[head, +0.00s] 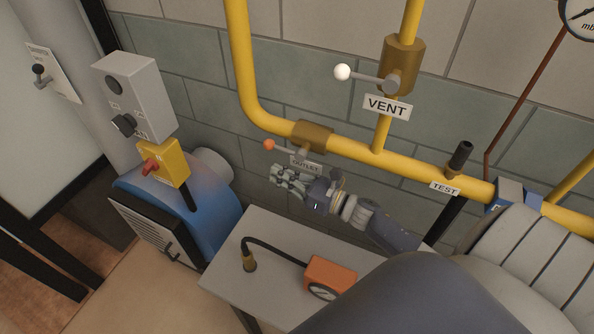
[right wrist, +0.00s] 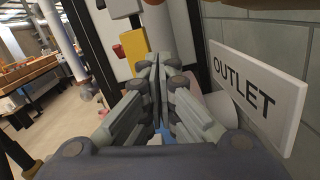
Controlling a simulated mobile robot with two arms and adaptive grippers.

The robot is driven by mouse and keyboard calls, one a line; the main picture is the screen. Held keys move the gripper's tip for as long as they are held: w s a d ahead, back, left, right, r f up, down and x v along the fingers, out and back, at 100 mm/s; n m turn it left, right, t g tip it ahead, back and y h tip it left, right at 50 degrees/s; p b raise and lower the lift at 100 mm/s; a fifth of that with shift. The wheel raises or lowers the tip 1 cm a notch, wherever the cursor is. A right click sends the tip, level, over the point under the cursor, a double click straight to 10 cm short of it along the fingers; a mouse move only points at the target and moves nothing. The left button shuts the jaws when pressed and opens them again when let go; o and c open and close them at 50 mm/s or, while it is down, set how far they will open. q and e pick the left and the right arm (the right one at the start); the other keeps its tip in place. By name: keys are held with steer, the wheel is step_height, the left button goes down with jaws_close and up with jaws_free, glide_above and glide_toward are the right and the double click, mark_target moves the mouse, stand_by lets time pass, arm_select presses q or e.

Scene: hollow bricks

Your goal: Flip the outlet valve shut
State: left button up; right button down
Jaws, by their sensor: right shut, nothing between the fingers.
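The outlet valve (head: 314,134) is a brass body on the yellow pipe, with a thin lever ending in an orange knob (head: 268,145). The lever points left from the valve, roughly along the pipe. The OUTLET label (head: 306,165) hangs just below it and also shows large at the right of the right wrist view (right wrist: 258,90). My right gripper (head: 276,181) is just below the lever and label, apart from the knob. Its fingers are together and empty, as the right wrist view (right wrist: 160,62) also shows. I cannot clearly identify the lever there. My left gripper is out of view.
The VENT valve's white-knobbed lever (head: 343,72) is above right. The black-handled TEST valve (head: 460,155) is to the right. A blue blower (head: 215,205) and yellow switch box (head: 163,163) stand left. An orange gauge (head: 329,277) lies on the grey table (head: 255,228) below.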

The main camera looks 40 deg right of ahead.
mark_target(284, 150)
steer(key=shift+w+d+r+p, duration=0.1)
steer(key=shift+w+r+p, duration=0.15)
steer(key=shift+r+p, duration=0.6)
steer(key=shift+w+d+r+p, duration=0.1)
steer(key=shift+w+r+p, duration=0.3)
steer(key=shift+r, duration=0.7)
steer(key=shift+s, duration=0.15)
